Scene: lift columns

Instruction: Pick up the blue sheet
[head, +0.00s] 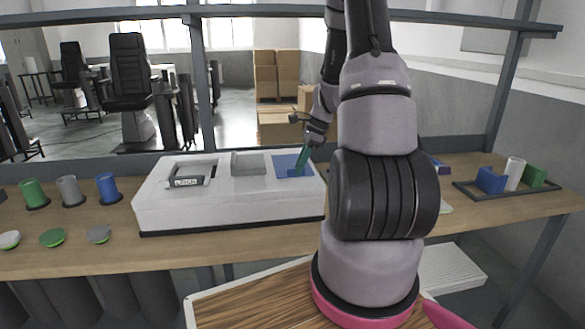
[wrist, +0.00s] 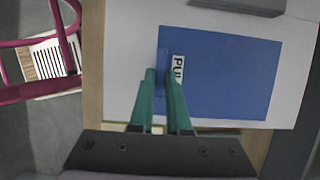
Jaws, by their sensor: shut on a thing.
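The blue sheet (wrist: 225,80) lies flat on top of the white box (wrist: 125,50), with a "PULL" label beside a raised blue tab. It also shows in the head view (head: 284,162) at the right end of the box. My gripper (wrist: 162,78) has its green fingers shut on the blue tab (wrist: 162,62) at the sheet's edge. In the head view my gripper (head: 301,162) reaches down onto the sheet's right part. The far fingertip contact is small in the head view.
The white box (head: 235,210) stands on a wooden bench and also bears a grey latch piece (head: 192,172) and a grey block (head: 248,163). Coloured cylinders stand at the left. A dark tray (head: 545,186) with blocks lies at the right. A metal frame crosses above.

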